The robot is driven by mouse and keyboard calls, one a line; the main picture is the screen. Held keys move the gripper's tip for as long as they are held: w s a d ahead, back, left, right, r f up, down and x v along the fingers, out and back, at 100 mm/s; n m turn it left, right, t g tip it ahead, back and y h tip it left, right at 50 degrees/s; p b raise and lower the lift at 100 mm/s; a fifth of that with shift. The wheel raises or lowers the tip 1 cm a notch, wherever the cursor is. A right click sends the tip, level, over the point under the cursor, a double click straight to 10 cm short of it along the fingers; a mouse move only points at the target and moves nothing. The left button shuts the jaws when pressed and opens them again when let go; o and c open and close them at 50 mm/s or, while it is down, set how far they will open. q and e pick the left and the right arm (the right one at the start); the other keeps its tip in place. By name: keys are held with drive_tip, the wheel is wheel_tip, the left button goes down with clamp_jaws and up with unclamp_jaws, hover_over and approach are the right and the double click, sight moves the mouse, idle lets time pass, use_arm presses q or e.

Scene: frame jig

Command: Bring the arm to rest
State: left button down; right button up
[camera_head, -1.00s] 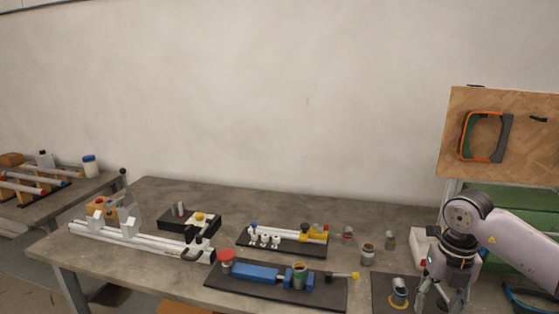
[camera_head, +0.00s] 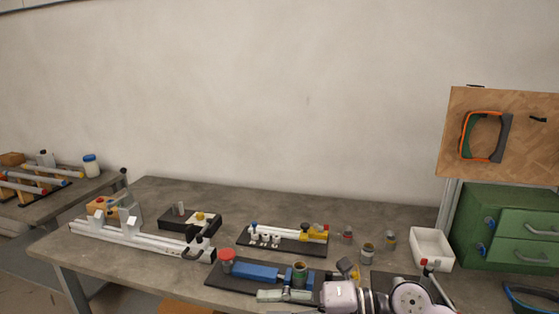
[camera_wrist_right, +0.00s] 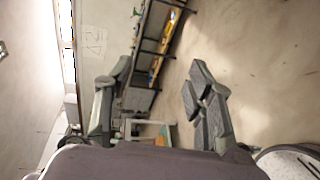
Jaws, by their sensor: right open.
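My right arm lies low along the bottom edge of the head view, in front of the workbench, with its wrist at the bottom centre. A grey finger of the right gripper (camera_head: 285,296) seems to show there, left of the wrist, in front of the blue clamp jig (camera_head: 255,272); the rest is hidden or cut off. In the right wrist view the gripper (camera_wrist_right: 158,85) has its two fingers wide apart with nothing between them. That view looks away from the bench, at floor and a shelf rack (camera_wrist_right: 155,45). My left gripper is not in view.
The workbench (camera_head: 80,250) holds a long white rail jig (camera_head: 150,241), a black block jig (camera_head: 175,222), a white-and-yellow jig (camera_head: 285,238), several small cans and a white bin (camera_head: 431,247). A green drawer cabinet (camera_head: 480,230) stands right. The bench's back strip is clear.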

wheel_tip(320, 180, up, 6)
drive_tip(key=w+m+t+y, duration=0.1)
drive_tip(key=m+t+y, duration=0.2)
drive_tip(key=m+t, duration=0.35)
drive_tip(key=w+d+m+t+h, duration=0.3)
drive_tip(key=d+m+t+h, duration=0.25)
drive_tip(key=m+t, duration=0.45)
drive_tip(key=s+d+f+m+g+h, duration=0.3)
drive_tip(key=d+f+m+g+h, duration=0.1)
drive_tip(key=d+f+m+h, duration=1.15)
drive_tip(key=s+f+m+g+y, duration=0.1)
drive_tip(key=s+f+g, duration=0.6)
drive_tip(key=s, duration=0.4)
drive_tip(key=s+f+g+y, duration=0.1)
drive_tip(key=s+f+g, duration=0.3)
drive_tip(key=s+f, duration=0.7)
wheel_tip(320, 180, down, 23)
drive_tip(key=s+g, duration=0.1)
drive_tip(key=s+d+f+g, duration=0.1)
drive_tip(key=s+d+f, duration=0.2)
drive_tip(key=s+f, duration=1.5)
